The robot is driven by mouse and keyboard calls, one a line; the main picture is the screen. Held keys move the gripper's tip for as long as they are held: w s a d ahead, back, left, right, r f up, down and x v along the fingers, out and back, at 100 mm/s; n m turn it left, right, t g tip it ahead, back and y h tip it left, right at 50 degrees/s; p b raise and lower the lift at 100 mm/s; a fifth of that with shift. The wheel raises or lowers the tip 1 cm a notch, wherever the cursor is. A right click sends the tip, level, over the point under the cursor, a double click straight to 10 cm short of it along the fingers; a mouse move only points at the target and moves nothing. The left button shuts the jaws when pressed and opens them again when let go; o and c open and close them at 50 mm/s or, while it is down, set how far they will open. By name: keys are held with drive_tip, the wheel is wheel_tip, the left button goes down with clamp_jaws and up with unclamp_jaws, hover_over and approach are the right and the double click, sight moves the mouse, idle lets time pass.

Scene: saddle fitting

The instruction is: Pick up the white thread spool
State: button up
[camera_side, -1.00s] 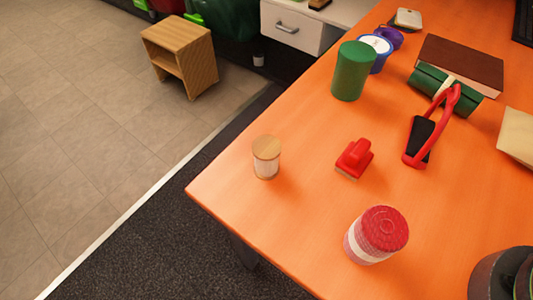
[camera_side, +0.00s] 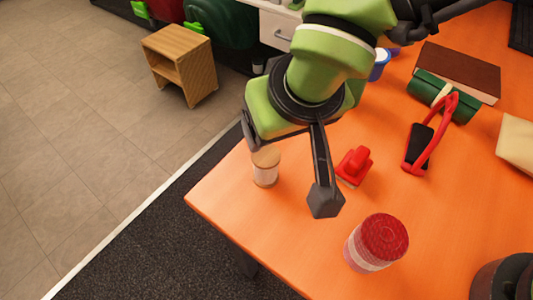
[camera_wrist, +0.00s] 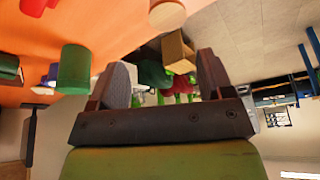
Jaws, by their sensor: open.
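The white thread spool (camera_side: 266,174) stands upright near the left corner of the orange table, with wooden ends and pale thread between them. My arm partly covers its top in the side view. Its wooden end also shows at the top edge of the wrist view (camera_wrist: 167,14). My gripper (camera_side: 286,170) is open. One dark finger hangs to the right of the spool, apart from it; the other is mostly hidden behind my wrist. In the wrist view both fingers of my gripper (camera_wrist: 163,78) are wide apart with nothing between them.
A red stamp-like block (camera_side: 354,165) lies right of my visible finger. A red-topped jar (camera_side: 377,243) stands towards the front. Red-handled black tool (camera_side: 421,143), green roll (camera_side: 443,92) and brown book (camera_side: 459,70) lie further right. A green can (camera_wrist: 73,68) shows in the wrist view.

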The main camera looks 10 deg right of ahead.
sight(267, 156)
drive_tip(key=f, duration=0.1)
drive_tip(key=a+f, duration=0.1)
drive_tip(key=f, duration=0.3)
drive_tip(key=shift+w+a+f, duration=0.25)
drive_tip(key=shift+w+a, duration=0.1)
drive_tip(key=shift+w, duration=0.05)
drive_tip(key=x, duration=0.5)
drive_tip(key=shift+s+d+f, duration=0.1)
drive_tip(key=shift+f, duration=0.35)
drive_tip(key=c, duration=0.9)
